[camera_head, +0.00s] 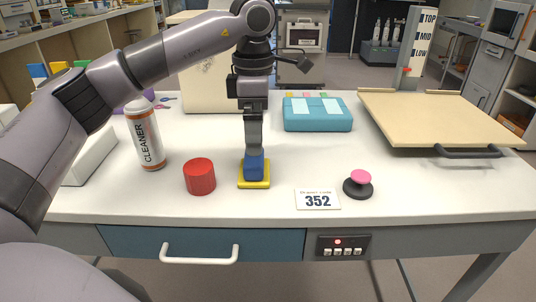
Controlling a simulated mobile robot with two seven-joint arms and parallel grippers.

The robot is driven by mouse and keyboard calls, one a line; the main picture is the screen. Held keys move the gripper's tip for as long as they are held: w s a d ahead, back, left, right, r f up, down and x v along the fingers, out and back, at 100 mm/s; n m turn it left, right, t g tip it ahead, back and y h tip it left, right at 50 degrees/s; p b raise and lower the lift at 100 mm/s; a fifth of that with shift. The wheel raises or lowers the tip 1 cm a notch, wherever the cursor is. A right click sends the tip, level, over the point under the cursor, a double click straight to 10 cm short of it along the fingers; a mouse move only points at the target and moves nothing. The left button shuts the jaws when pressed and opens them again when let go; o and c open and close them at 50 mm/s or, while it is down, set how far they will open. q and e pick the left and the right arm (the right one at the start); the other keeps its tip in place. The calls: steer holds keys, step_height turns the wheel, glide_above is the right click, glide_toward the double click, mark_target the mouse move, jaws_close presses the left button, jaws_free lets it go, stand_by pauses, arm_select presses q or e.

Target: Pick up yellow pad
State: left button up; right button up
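The yellow pad (254,185) lies flat on the white table near its front edge. A blue block (254,169) stands on the pad; I cannot tell whether the two are joined. My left gripper (254,155) points straight down, with its fingertips at the top of the blue block. The fingers line up in this view, so I cannot tell whether they grip the block. The pad appears to rest on the table. My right gripper is not in view.
A red cylinder (199,177) stands just left of the pad, with a cleaner bottle (146,138) further left. A teal case (317,114) and a beige board (435,115) are behind.

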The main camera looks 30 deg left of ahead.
mark_target(254, 158)
arm_select(q)
steer(key=shift+f, duration=0.25)
steer(key=f, duration=0.3)
steer(key=s+f, duration=0.1)
steer(key=f, duration=0.1)
steer(key=shift+f, duration=0.2)
steer(key=shift+w+f, duration=0.1)
steer(key=shift+f, duration=0.45)
steer(key=c, duration=0.8)
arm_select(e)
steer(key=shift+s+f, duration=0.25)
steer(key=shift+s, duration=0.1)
arm_select(q)
steer(key=shift+c, duration=0.3)
